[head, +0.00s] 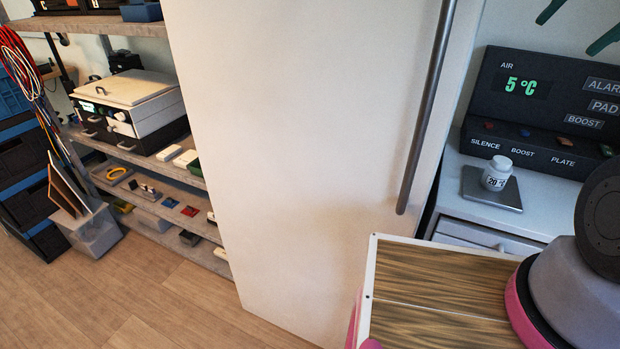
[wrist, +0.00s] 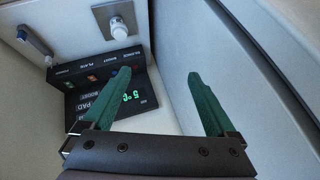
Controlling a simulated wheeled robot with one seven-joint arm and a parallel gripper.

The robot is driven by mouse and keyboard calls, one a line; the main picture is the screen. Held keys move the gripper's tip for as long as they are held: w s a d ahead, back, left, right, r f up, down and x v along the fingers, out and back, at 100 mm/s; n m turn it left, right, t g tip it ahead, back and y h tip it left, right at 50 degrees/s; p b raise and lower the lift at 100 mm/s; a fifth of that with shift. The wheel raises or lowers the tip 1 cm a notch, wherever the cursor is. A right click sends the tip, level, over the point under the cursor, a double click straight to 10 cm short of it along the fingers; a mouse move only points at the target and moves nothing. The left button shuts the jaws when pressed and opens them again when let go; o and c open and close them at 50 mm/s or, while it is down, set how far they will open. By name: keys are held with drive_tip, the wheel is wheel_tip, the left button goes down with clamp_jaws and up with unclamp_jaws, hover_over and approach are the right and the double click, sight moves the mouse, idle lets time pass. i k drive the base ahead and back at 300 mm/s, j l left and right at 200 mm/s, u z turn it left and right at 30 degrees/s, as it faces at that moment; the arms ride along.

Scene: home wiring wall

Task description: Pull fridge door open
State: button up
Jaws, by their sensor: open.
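The fridge door (head: 310,130) is a tall plain white panel in the middle of the head view. Its long dark vertical handle (head: 428,110) runs along the door's right side. I cannot tell whether the door stands ajar. My gripper (head: 566,35) shows only as two green fingertips at the top right of the head view, right of the handle and apart from it. In the wrist view my gripper (wrist: 159,73) is open, with nothing between its fingers. A pale grey panel fills the right of that view. I cannot make out the handle there.
Right of the fridge, a black control panel (head: 530,85) reading 5 °C and a small white jar (head: 497,172) on a grey plate stand on a white drawer cabinet (head: 450,190). A shelf (head: 150,160) with equipment stands at the left. Wooden floor (head: 150,295) is clear at front left.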

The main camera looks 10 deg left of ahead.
sight(319, 127)
drive_tip(key=k+j+u, duration=0.1)
drive_tip(key=k, duration=0.35)
drive_tip(key=k+j+u, duration=0.1)
drive_tip(key=k+j, duration=0.2)
drive_tip(key=k, duration=0.15)
